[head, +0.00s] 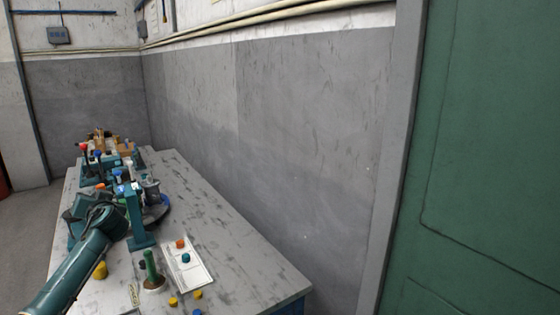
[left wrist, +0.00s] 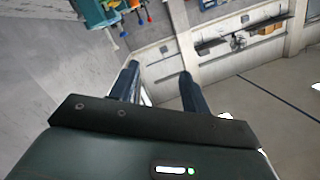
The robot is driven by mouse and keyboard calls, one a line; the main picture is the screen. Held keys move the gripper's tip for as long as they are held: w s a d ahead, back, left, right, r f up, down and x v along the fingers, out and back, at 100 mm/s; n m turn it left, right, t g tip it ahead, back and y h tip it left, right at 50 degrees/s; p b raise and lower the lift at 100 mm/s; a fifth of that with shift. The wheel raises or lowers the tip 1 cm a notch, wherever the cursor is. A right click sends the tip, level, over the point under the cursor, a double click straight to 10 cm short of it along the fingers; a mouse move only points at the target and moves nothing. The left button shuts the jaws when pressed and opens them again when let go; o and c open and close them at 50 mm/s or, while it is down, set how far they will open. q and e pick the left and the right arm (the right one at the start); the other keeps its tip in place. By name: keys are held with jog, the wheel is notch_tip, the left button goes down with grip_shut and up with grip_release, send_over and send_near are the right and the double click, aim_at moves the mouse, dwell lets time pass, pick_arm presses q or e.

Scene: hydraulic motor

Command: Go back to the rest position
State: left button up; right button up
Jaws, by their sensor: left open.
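My left arm (head: 75,265) comes in from the lower left of the head view and reaches over the left side of the grey table (head: 240,265). Its gripper cannot be made out clearly there among the teal parts. In the left wrist view my left gripper (left wrist: 158,83) shows two dark fingers spread apart with nothing between them. The fingers point toward a wall and floor, with part of the table edge at the upper left. My right gripper is in neither view.
On the table stand a teal upright fixture (head: 137,218), a green post on a round base (head: 152,273), a white tray (head: 196,275) with coloured caps, and several loose yellow and blue caps. A grey wall (head: 270,130) runs along the table's far side. A green panel (head: 490,150) fills the right.

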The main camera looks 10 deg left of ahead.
pick_arm(q)
jog(key=w+d+r+m+t+h, duration=0.2)
jog(key=w+d+m+t+h, duration=0.65)
jog(key=d, duration=0.25)
jog(key=s+d+f+g+h, duration=0.1)
jog(key=s+d+f, duration=0.3)
jog(key=d+f, duration=0.2)
jog(key=s+d+f+m+g+h, duration=0.1)
jog(key=s+d+f, duration=0.3)
jog(key=f, duration=0.6)
jog(key=s+d+f+g+h, duration=0.1)
jog(key=s+d+f+h, duration=0.2)
jog(key=d+f, duration=0.5)
jog(key=shift+s+d+f+g+h, duration=0.25)
jog(key=shift+s+d, duration=0.15)
jog(key=shift+s, duration=0.2)
jog(key=s+d+f+n+g+h, duration=0.1)
jog(key=s+d+f, duration=0.3)
jog(key=s+d, duration=0.4)
jog(key=s+d+f+n+g+h, duration=0.1)
jog(key=s+d+f, duration=0.4)
jog(key=s, duration=1.1)
jog(key=d+g+h, duration=0.1)
jog(key=d, duration=0.2)
jog(key=shift+s+d+f+g, duration=0.3)
jog(key=shift+d+g, duration=0.1)
